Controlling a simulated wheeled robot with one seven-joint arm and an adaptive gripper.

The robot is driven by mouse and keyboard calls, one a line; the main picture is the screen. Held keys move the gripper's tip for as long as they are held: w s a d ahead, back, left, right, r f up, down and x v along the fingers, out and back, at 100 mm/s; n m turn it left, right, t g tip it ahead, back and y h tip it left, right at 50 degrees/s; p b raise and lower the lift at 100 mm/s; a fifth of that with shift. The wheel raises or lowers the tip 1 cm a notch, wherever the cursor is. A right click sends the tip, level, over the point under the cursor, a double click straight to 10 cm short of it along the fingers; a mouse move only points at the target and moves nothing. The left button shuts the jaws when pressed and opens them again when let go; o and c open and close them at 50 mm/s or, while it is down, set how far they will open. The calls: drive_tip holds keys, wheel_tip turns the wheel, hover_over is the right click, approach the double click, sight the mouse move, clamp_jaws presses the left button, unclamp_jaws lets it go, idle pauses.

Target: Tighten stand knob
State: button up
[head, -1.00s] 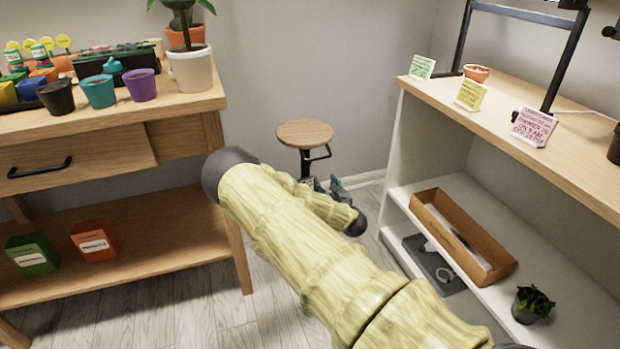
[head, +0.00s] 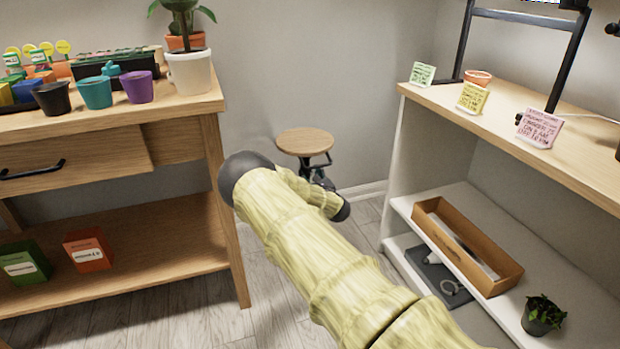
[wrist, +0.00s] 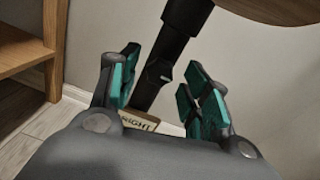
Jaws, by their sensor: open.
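The stand (head: 305,141) has a round wooden top on a black post and stands against the back wall. In the wrist view its black post (wrist: 183,28) runs down from the wooden top and passes beyond my fingers. A small dark knob-like part (wrist: 158,74) sits on the post, in the gap between the fingers. My gripper (wrist: 163,88) is open, with teal pads on either side of that part; I see no clear contact. A pale tag with partly hidden lettering (wrist: 138,122) shows low between the fingers. In the head view my arm hides most of the gripper.
A wooden bench (head: 180,103) with pots and plants stands on the left. A shelf unit (head: 395,165) on the right holds note cards, a long box (head: 465,247) and a small plant (head: 542,315). Open floor lies between them.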

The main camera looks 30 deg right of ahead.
drive_tip(key=shift+w+d, duration=0.1)
drive_tip(key=shift+w, duration=0.35)
drive_tip(key=c, duration=1)
drive_tip(key=shift+c, duration=0.2)
